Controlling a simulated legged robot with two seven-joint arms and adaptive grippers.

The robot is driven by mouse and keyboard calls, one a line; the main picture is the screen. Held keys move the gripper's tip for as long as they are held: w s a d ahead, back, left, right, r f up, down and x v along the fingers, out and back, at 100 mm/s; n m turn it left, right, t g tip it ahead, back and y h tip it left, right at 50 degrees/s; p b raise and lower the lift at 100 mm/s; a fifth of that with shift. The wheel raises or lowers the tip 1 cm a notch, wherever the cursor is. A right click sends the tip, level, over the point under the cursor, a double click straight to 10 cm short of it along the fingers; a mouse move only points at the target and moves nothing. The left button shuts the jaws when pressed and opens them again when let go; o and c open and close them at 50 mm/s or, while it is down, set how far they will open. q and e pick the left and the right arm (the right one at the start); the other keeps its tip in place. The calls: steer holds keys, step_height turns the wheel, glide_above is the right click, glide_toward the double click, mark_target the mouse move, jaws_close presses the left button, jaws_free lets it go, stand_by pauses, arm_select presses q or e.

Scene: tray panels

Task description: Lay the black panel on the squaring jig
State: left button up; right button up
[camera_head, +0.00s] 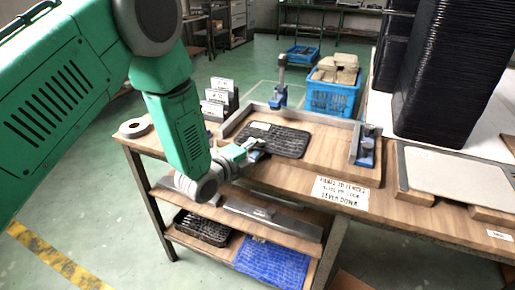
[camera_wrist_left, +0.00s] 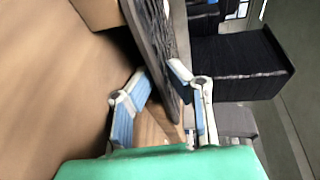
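The black panel (camera_head: 278,140), dark and ribbed with a small pale label, lies over the wooden base of the squaring jig (camera_head: 325,150), near its left side. I cannot tell whether it rests fully flat. The jig has grey metal rails and blue clamps. My left gripper (camera_head: 250,151) is at the panel's near left edge. In the left wrist view, the panel (camera_wrist_left: 158,35) passes edge-on between the spread, blue-padded fingers of the left gripper (camera_wrist_left: 160,75). A gap shows beside the left finger, so the gripper looks open. My right gripper is not in view.
A printed sign (camera_head: 340,193) is on the bench front. A grey panel (camera_head: 450,172) on wooden blocks is at right, below tall black stacks (camera_head: 455,75). A blue crate (camera_head: 332,97) stands behind the jig. A lower shelf holds a blue tray (camera_head: 270,262).

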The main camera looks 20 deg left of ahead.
arm_select(q)
steer(key=shift+s+f, duration=0.25)
steer(key=shift+f, duration=0.15)
steer(key=shift+s, duration=0.3)
steer(key=v, duration=1.1)
steer(key=shift+r, duration=0.4)
steer(key=shift+w+a, duration=0.2)
steer(key=s+a+f+n+g+y, duration=0.1)
steer(key=s+f+n+g+y, duration=0.3)
steer(key=s+f+n+g, duration=0.9)
steer(key=s+f+n, duration=0.3)
steer(key=s+f, duration=0.2)
steer(key=s+a+f+n+g, duration=0.1)
steer(key=s+f+n, duration=0.3)
steer(key=s, duration=0.7)
step_height(320, 180, down, 2)
steer(key=shift+s+f+n+g+y, duration=0.1)
steer(key=shift+s+n+g+y, duration=0.1)
steer(key=shift+n+g+y, duration=0.2)
